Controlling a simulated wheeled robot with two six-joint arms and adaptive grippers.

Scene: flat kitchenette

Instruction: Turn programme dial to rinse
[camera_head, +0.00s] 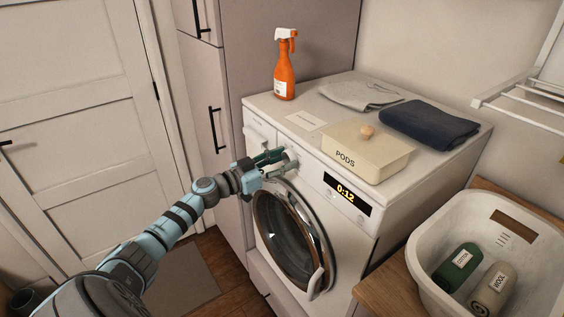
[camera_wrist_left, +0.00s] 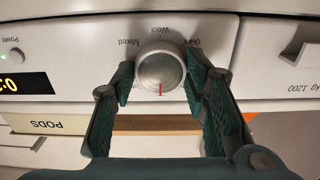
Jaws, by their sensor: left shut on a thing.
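The programme dial (camera_wrist_left: 160,66) is a round silver-white knob on the front panel of the washing machine (camera_head: 345,235). The left wrist view is upside down. The dial's red mark points to the bottom of that picture, away from the words Mixed, Wool and a partly covered one at the top. I cannot see a rinse label. My left gripper (camera_head: 277,162) is at the panel's left part in the head view. In the left wrist view its green-padded fingers (camera_wrist_left: 160,84) are shut on the dial, one on each side. My right gripper is not in view.
A lit display (camera_head: 346,190) reads 0:12. On the machine's top are a PODS box (camera_head: 365,154), an orange spray bottle (camera_head: 285,75), a grey cloth (camera_head: 357,95) and a navy cloth (camera_head: 430,122). The round door (camera_head: 290,235) is below the dial. A white basket (camera_head: 430,215) stands right.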

